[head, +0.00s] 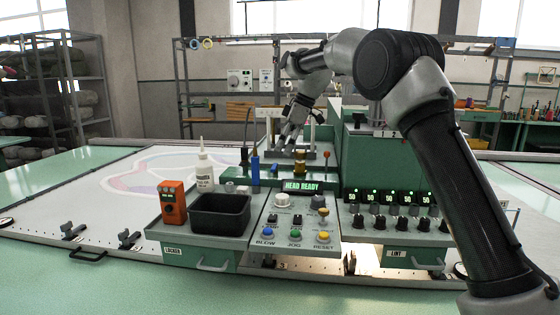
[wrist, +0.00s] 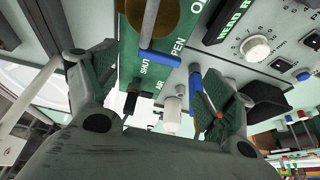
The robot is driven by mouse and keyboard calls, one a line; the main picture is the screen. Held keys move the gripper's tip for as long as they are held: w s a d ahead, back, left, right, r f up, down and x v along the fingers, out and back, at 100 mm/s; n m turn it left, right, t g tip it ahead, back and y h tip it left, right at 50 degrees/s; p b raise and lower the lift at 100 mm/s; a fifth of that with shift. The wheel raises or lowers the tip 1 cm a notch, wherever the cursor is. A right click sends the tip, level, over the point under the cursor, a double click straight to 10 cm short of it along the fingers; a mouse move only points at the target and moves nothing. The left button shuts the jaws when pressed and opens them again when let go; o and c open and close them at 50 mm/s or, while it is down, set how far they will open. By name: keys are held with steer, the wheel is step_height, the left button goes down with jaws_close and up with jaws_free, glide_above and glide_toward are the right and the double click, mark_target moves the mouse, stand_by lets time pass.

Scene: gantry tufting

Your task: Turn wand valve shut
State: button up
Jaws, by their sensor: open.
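The wand valve is a brass round body (wrist: 150,18) on a green panel in the wrist view. A grey metal lever runs from it to a blue grip (wrist: 159,57). The grip lies beside the printed words SHUT and OPEN, between them. In the head view the brass valve body (head: 301,160) shows behind the HEAD READY display. My gripper (head: 288,136) is just above and behind it there. In the wrist view my open gripper (wrist: 155,78) has one finger on each side of the lever grip, apart from it, with nothing held.
A blue wand (head: 255,168) and a white bottle (head: 204,170) stand left of the valve. A black bin (head: 220,212), an orange device (head: 173,203) and the button console (head: 292,220) are in front. A green cabinet (head: 372,160) stands close on the right.

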mark_target(276, 166)
steer(key=x, duration=0.6)
steer(key=c, duration=1)
